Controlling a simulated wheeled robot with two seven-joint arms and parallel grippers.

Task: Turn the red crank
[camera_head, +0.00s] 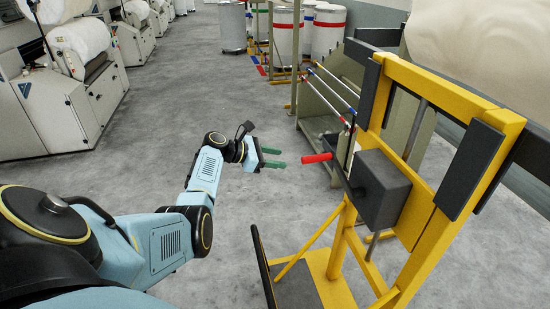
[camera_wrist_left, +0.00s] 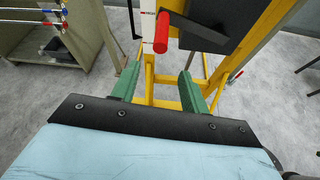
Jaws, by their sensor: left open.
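The red crank handle (camera_head: 317,158) sticks out to the left from a dark crank arm beside a dark grey box (camera_head: 383,190) on a yellow frame (camera_head: 437,97). My left gripper (camera_head: 276,158) is open and empty, its green fingers pointing toward the handle with a gap between them. In the left wrist view the red handle (camera_wrist_left: 161,33) shows beyond and above the two green fingers (camera_wrist_left: 158,88), roughly between them but apart. My right gripper is not in view.
A yellow base with a dark plate (camera_head: 297,285) stands below the crank. Red, blue and white rods (camera_head: 330,92) run behind it from a beige cabinet. White drums (camera_head: 327,30) stand at the back, machines (camera_head: 62,95) at the left. Grey floor between is clear.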

